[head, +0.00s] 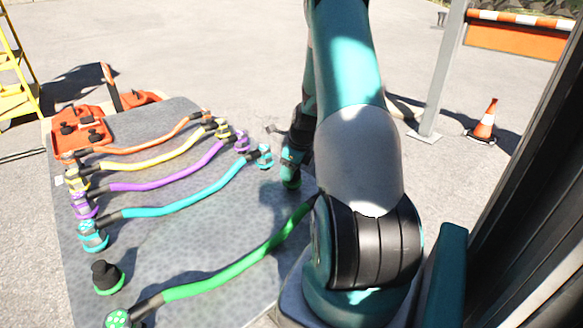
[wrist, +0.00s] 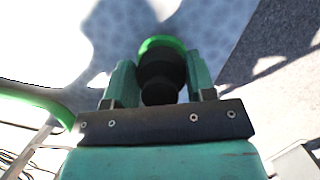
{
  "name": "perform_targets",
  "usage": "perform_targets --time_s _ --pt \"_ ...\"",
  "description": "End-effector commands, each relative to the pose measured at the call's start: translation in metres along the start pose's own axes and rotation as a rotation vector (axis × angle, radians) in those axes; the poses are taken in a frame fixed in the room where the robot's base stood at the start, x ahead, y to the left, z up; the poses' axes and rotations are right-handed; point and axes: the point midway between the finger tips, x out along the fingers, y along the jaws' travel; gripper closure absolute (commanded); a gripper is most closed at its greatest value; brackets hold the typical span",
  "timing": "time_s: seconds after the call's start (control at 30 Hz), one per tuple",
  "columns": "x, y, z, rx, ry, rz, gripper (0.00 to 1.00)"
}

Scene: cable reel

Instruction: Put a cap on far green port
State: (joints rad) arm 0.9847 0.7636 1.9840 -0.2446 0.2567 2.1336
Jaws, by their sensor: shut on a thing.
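My gripper (wrist: 161,82) is shut on a black cap (wrist: 161,72), whose stepped body and knob sit between the two teal fingers. The green ring of the far green port (wrist: 162,43) shows at the cap's far end, in line with it. The cap appears to be on the port, though I cannot tell whether it is fully seated. In the head view my gripper (head: 291,172) points down at the panel's far right edge, and a bit of green shows at its tip. The near green port (head: 109,286) carries a black cap.
The loose green cable (head: 235,268) lies across the grey panel (head: 215,228), and also shows in the wrist view (wrist: 35,96). Orange, yellow, purple and cyan cables (head: 185,200) run between their ports. An orange tray (head: 62,139) at the back left holds black caps.

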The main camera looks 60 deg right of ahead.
Motion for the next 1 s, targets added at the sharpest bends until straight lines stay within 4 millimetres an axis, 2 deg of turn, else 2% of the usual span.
perform_targets --time_s 0.23,0.27,0.37,0.4,0.63,0.77,0.87,1.0 --pt "0.005 0.0 -0.001 0.0 0.0 0.0 0.78" --pt "0.005 0.0 -0.001 0.0 0.0 -0.001 0.45" --pt "0.004 0.0 -0.001 0.0 0.0 -0.001 0.22" --pt "0.004 0.0 -0.001 0.0 0.0 0.0 0.2" --pt "0.004 0.0 -0.001 0.0 0.0 0.0 0.2" --pt "-0.005 0.0 -0.001 0.0 0.0 -0.001 0.2" --pt "-0.022 -0.001 0.0 0.0 -0.001 -0.002 0.2" --pt "-0.057 -0.001 0.0 0.001 -0.002 -0.004 0.2"
